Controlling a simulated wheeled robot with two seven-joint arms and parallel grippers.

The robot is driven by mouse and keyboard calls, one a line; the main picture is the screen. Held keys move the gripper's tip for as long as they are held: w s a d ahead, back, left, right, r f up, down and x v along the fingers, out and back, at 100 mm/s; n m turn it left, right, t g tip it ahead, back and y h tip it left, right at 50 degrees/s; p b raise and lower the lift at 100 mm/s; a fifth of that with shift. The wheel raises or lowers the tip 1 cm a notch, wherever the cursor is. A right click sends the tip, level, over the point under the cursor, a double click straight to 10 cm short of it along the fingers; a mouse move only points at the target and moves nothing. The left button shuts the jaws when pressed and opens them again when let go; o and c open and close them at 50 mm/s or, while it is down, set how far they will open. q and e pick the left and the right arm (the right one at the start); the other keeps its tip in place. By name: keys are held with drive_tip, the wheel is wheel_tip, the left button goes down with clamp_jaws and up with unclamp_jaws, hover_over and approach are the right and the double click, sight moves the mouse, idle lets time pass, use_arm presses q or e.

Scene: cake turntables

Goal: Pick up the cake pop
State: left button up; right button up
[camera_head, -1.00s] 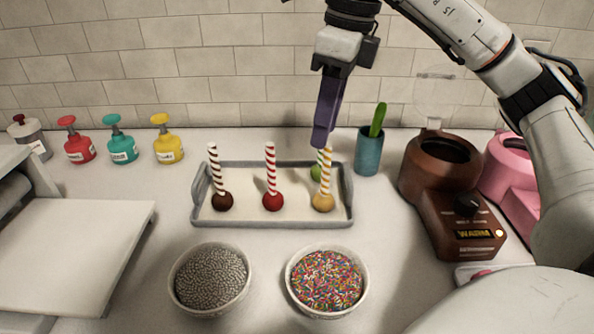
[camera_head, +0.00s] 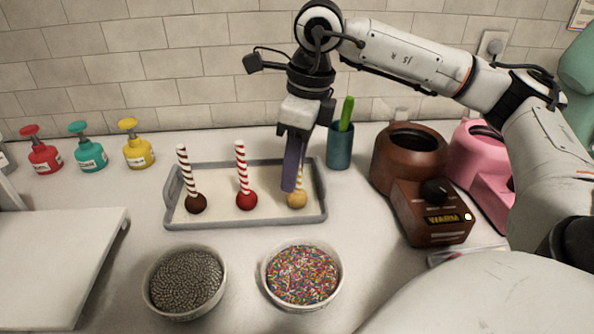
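A yellow cake pop (camera_head: 297,200) with a yellow-and-white striped stick stands at the right of the tray (camera_head: 247,223). A red cake pop (camera_head: 246,201) with a red-striped stick is in the middle, and a dark brown cake pop (camera_head: 196,204) is at the left. My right gripper (camera_head: 289,188) points down at the yellow cake pop. Its purple fingers cover most of that stick, with the tips just above the ball. The fingers overlap from this side, so I cannot tell whether they are open or grip the stick. My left gripper is out of view.
Bowls of silver sprinkles (camera_head: 185,282) and rainbow sprinkles (camera_head: 302,275) stand in front of the tray. A teal cup (camera_head: 340,147) is behind right. A brown melting pot (camera_head: 409,160) and a pink one (camera_head: 480,150) stand right. Several colour bottles are left.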

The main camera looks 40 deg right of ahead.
clamp_jaws()
drive_tip(key=shift+r, duration=0.1)
